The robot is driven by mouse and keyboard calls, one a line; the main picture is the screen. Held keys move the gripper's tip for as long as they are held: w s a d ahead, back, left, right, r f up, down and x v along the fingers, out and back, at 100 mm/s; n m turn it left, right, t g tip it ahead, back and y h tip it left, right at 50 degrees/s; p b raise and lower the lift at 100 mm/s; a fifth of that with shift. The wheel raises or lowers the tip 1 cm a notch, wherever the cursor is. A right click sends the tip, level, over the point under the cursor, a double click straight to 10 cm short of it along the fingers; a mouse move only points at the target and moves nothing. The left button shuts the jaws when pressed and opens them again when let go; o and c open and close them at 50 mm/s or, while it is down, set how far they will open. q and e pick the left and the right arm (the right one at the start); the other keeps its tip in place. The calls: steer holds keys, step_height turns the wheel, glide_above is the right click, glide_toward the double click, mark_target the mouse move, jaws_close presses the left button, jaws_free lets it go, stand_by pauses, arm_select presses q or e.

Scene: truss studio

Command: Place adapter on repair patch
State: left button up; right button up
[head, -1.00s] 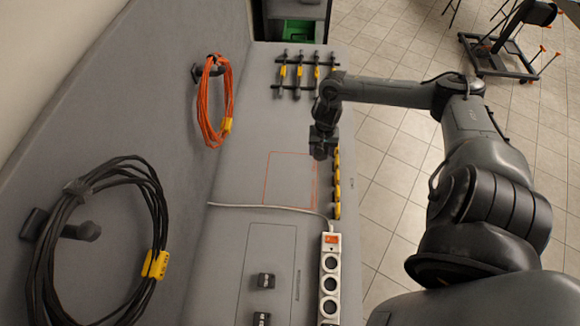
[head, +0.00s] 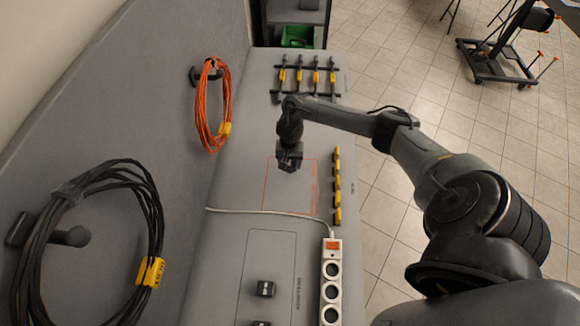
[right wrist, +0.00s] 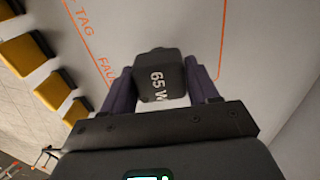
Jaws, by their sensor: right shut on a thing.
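My right gripper (head: 289,163) is over the far part of an orange-outlined patch (head: 284,197) on the grey bench. Orange lines and lettering, "TAG" and the start of another word, show on the bench beyond the adapter. The gap between adapter and bench is hard to judge. In the head view the adapter is hard to tell from the dark gripper. My left gripper is not in view.
Two black adapters (head: 265,288) sit in a dark-outlined area (head: 257,260) nearer me. A white power strip (head: 331,283) and its cable lie beside it. Yellow-tagged items (head: 337,186) line the bench's right edge. Orange (head: 204,115) and black (head: 150,215) cable coils hang on the left panel.

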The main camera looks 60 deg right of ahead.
mark_target(290, 167)
steer(key=shift+f, duration=1.4)
steer(key=shift+f, duration=0.1)
steer(key=o, duration=1.1)
